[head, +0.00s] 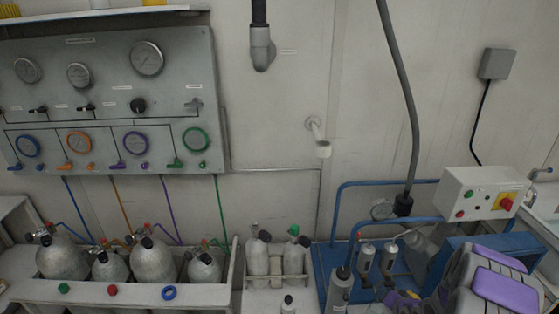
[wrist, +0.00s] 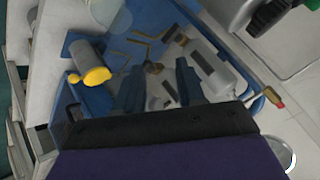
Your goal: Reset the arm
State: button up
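My gripper (wrist: 160,80) shows in the wrist view with its two dark fingers spread apart. Nothing is held between them. It hangs above a blue frame or tray (wrist: 185,15) that holds grey and brass-coloured parts. In the head view my purple and grey arm (head: 508,290) is folded at the bottom right, in front of the blue compressor frame (head: 348,184). The fingertips cannot be clearly made out there.
A gauge panel (head: 105,45) is on the wall at left, above a rack of grey cylinders (head: 153,262). A control box (head: 480,192) with a red switch stands close to my arm. A yellow-capped cylinder (wrist: 88,62) lies left of the fingers. The wall's middle is mostly clear.

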jog(key=s+a+r+n+g+h, duration=0.1)
jog(key=s+a+r+n+g, duration=0.2)
jog(key=s+r, duration=0.45)
jog(key=s+a+r+n+g+h, duration=0.1)
jog(key=s+a+r+g, duration=0.25)
jog(key=r, duration=0.75)
jog(key=s+a+r+n+g, duration=0.1)
jog(key=s+a+r, duration=0.3)
jog(key=s, duration=0.5)
jog(key=s+a+r+n+g+y, duration=0.1)
jog(key=s+a+r+g, duration=0.1)
jog(key=s+a, duration=0.4)
jog(key=s+a+r+n+g, duration=0.1)
jog(key=s+a+r, duration=0.4)
jog(key=s, duration=0.8)
jog(key=shift+r+n+g+y, duration=0.3)
jog(key=shift+n+g, duration=0.05)
jog(key=shift+n, duration=0.05)
jog(key=shift+o, duration=0.3)
jog(key=shift+a, duration=0.1)
